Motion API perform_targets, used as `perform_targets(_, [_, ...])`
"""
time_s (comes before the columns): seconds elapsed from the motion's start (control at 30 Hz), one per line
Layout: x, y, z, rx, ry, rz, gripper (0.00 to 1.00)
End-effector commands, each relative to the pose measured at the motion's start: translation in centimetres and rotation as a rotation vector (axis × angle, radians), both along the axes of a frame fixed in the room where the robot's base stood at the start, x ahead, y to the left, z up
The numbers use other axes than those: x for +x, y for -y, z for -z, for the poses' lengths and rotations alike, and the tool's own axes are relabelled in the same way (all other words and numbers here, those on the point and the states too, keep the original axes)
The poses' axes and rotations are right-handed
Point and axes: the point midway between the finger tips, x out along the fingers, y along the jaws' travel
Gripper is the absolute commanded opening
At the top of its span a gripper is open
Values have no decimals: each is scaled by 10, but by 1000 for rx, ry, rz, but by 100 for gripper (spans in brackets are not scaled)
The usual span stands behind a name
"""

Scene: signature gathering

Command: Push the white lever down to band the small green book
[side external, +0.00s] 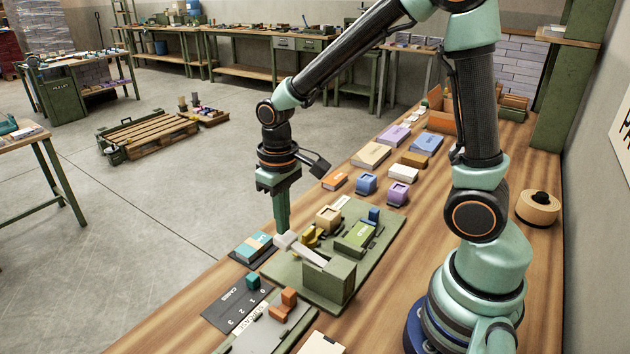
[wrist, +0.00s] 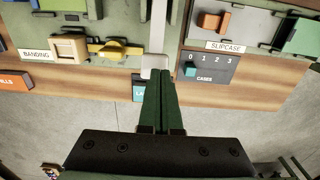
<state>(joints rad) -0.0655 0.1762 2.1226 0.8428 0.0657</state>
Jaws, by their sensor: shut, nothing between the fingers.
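The white lever (side external: 303,251) runs from a green block on the green banding station (side external: 322,299) out to a pale pad at its free end. In the wrist view the lever (wrist: 158,32) points toward me, its pad just beyond my fingertips. My gripper (side external: 282,228) is shut and empty, pointing down right at the pad end. In the wrist view my gripper (wrist: 164,74) overlaps the pad's lower edge; I cannot tell whether they touch. The small green book (side external: 356,236) lies on the station, behind the lever, with a pale label on its cover.
A tan block (side external: 328,217) and a yellow piece (wrist: 113,49) sit on the station. A teal book (side external: 251,247) lies beside the lever's end. A dark cases board (side external: 237,303) and the slipcase station (side external: 268,327) are nearer. Several books and blocks lie farther along the bench.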

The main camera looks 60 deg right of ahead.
Motion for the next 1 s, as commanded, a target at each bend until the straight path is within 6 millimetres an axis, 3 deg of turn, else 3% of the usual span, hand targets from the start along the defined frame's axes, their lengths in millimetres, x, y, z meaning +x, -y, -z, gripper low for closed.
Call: perform_targets(1.0, [0,0,13,0,-1,0,0])
